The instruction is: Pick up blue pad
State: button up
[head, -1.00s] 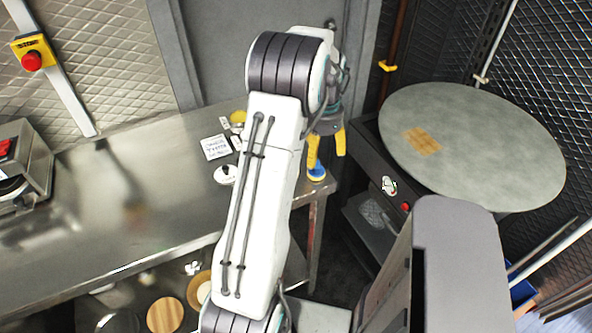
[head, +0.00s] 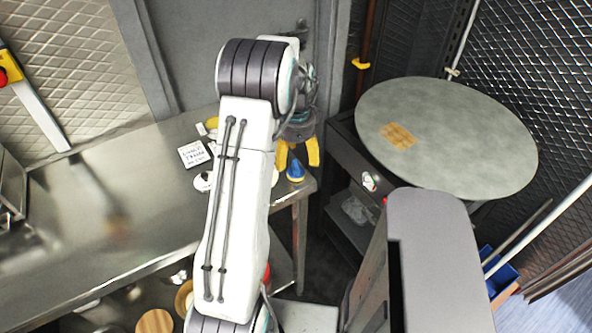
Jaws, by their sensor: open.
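The blue pad (head: 295,172) stands near the right end of the steel counter, a small blue cone-like piece with a pale base. My gripper (head: 298,157) has yellow fingers and is open. It hangs above and right beside the pad in the picture, with one finger on each side of the pad's top. Whether the fingers touch it cannot be told. My white arm hides part of the counter to the left of the pad.
The steel counter (head: 120,200) carries a printed card (head: 194,154), a white round item (head: 203,181) and a yellow item (head: 212,123). A large round grey table (head: 450,140) with a tan patch (head: 398,136) stands at right. A blue bin (head: 503,275) is at lower right.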

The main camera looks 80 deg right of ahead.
aim_at(296, 164)
jog(key=shift+d+f+p, duration=0.1)
jog(key=shift+f+p, duration=0.5)
jog(key=shift+f, duration=1.95)
jog(key=shift+c, duration=0.2)
jog(key=c, duration=1.3)
jog(key=shift+c, duration=0.2)
